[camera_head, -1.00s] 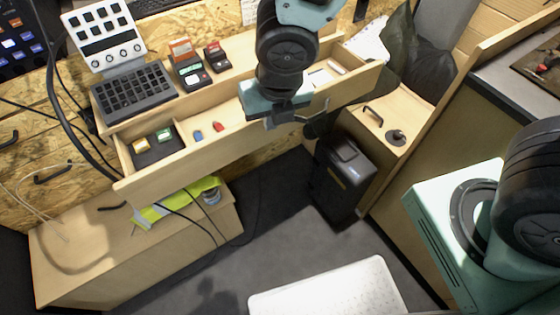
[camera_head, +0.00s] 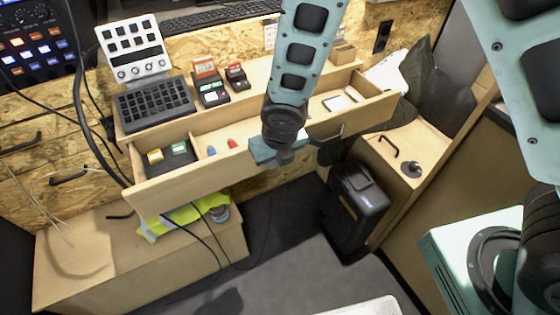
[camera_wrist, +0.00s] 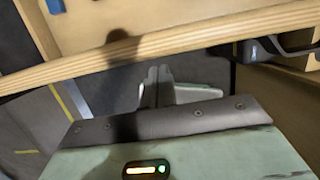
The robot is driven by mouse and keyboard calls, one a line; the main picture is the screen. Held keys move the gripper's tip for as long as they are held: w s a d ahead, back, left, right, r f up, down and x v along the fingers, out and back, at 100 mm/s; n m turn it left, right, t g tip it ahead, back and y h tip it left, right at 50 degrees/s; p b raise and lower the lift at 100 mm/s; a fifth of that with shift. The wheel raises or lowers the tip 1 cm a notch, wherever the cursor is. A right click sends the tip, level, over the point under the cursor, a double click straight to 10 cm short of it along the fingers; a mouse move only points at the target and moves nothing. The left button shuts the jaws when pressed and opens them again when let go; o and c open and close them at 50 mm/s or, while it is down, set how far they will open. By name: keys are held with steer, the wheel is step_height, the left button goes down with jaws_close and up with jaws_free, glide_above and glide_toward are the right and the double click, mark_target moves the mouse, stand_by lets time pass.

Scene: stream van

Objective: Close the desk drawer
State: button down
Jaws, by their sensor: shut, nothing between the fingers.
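The desk drawer (camera_head: 190,183) is a long, light wooden drawer, pulled out from the desk and open at the top. Its front panel's upper edge crosses the wrist view (camera_wrist: 150,48). A dark handle (camera_head: 328,136) sits on its front, right of my gripper, and shows at right in the wrist view (camera_wrist: 272,49). My gripper (camera_wrist: 162,76) is shut and empty, with its fingertips just below the panel's edge in the wrist view. In the head view my gripper (camera_head: 284,158) overlaps the drawer's front. I cannot tell whether it touches.
Small coloured items (camera_head: 170,155) lie in the drawer. A keypad (camera_head: 154,104) and small boxes (camera_head: 210,90) stand on the desk above. A black bin (camera_head: 353,208) stands at right below the drawer. A low wooden cabinet (camera_head: 120,262) is at lower left. Cables hang at left.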

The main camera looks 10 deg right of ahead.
steer(key=shift+w+a, duration=0.2)
steer(key=shift+w, duration=0.3)
steer(key=shift+w, duration=0.1)
